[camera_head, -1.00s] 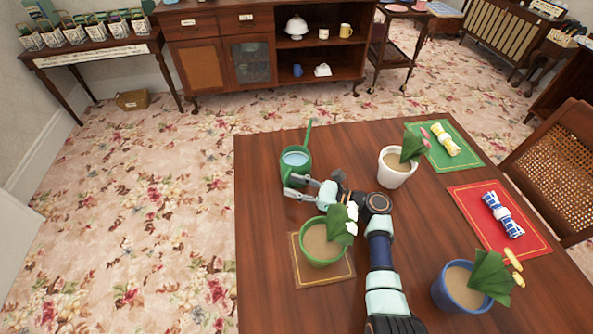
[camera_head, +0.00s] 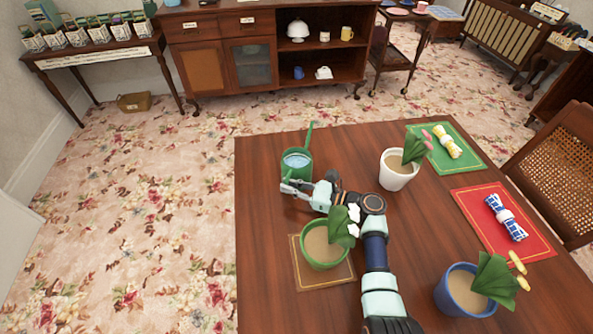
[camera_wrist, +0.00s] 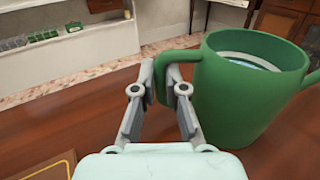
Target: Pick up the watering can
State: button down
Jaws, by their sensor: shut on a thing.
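The green watering can (camera_head: 297,165) stands upright near the table's far left corner, with water inside and its spout pointing away to the back. In the wrist view the can (camera_wrist: 247,90) fills the right side, and its handle (camera_wrist: 163,62) reaches left between my fingertips. My gripper (camera_head: 290,188) comes in from the right at the near side of the can. In the wrist view my gripper (camera_wrist: 163,88) is shut on the handle. The can appears to rest on the table; its base is partly hidden by my gripper.
A green pot with a plant (camera_head: 322,243) stands on a brown mat (camera_head: 309,279) close to my arm. A white pot (camera_head: 396,172) and a blue pot (camera_head: 461,292) stand to the right. Green (camera_head: 470,155) and red (camera_head: 480,220) mats with napkins lie along the right side.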

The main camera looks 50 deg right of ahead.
jog(key=shift+r, duration=0.15)
notch_tip(320, 180, up, 20)
jog(key=p, duration=0.9)
jog(key=shift+p, duration=0.35)
